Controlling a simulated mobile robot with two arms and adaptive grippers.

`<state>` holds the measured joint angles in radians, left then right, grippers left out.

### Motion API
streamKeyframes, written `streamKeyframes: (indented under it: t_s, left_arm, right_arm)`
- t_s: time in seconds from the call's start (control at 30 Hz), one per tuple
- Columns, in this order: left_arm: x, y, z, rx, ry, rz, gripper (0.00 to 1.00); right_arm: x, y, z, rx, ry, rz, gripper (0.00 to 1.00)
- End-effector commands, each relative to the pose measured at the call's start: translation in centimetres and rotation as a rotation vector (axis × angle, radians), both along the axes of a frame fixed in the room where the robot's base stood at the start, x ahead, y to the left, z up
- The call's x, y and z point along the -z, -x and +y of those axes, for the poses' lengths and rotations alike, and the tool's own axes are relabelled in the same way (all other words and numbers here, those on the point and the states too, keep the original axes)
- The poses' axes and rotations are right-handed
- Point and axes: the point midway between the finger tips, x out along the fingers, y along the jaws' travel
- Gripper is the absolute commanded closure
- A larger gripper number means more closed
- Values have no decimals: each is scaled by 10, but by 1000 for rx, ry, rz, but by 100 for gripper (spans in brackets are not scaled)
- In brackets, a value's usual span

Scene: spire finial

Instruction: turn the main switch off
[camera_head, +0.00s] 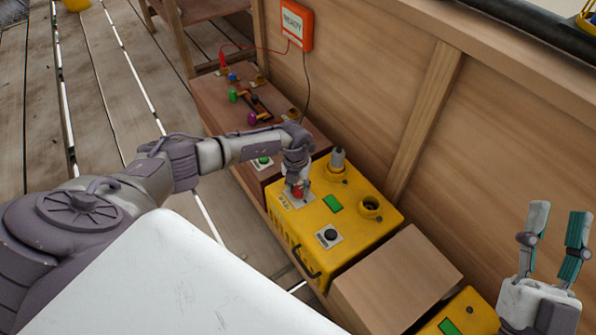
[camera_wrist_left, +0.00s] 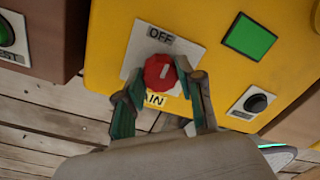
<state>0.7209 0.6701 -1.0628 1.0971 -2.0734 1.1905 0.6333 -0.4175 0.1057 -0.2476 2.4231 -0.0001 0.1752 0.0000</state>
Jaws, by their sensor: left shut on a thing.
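The main switch is a red rotary knob (camera_wrist_left: 160,73) on a white plate (camera_wrist_left: 137,45) lettered OFF above and a partly covered word ending in "IN" below. It sits on top of the yellow box (camera_head: 341,259). My left gripper (camera_wrist_left: 163,88) is shut on the red knob, one finger on each side. In the head view the knob (camera_head: 298,192) shows just below the left gripper (camera_head: 297,183). The white line on the knob points up toward OFF, slightly tilted. My right gripper (camera_head: 552,245) is open and empty at the lower right.
The yellow box also bears a green panel (camera_head: 332,204), a black knob (camera_head: 330,235) and a grey-topped post (camera_head: 338,160). A wooden box (camera_head: 398,277) stands to its right. An orange READY sign (camera_head: 297,25) hangs on the wooden wall. Plank floor lies left.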

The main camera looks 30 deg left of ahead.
Motion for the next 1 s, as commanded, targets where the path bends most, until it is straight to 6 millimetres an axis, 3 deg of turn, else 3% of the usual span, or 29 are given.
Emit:
streamKeyframes:
  t_s: [0.37, 0.4, 0.53, 0.87, 1.0]
  left_arm:
    - [-1, -1, 1, -5, -1, -4, 97]
    - [-1, -1, 1, -4, -1, -4, 59]
    - [0, -1, 1, -4, -1, -3, 38]
    - [-2, 0, 0, -3, 0, -1, 37]
    - [-15, -1, 2, -2, -1, -3, 37]
  right_arm:
    - [1, -1, 0, 1, 3, 7, 60]
    - [1, -1, 0, 1, 3, 7, 60]
    - [1, -1, 0, 1, 3, 7, 60]
    - [1, -1, 0, 1, 3, 7, 60]
    - [1, -1, 0, 1, 3, 7, 60]
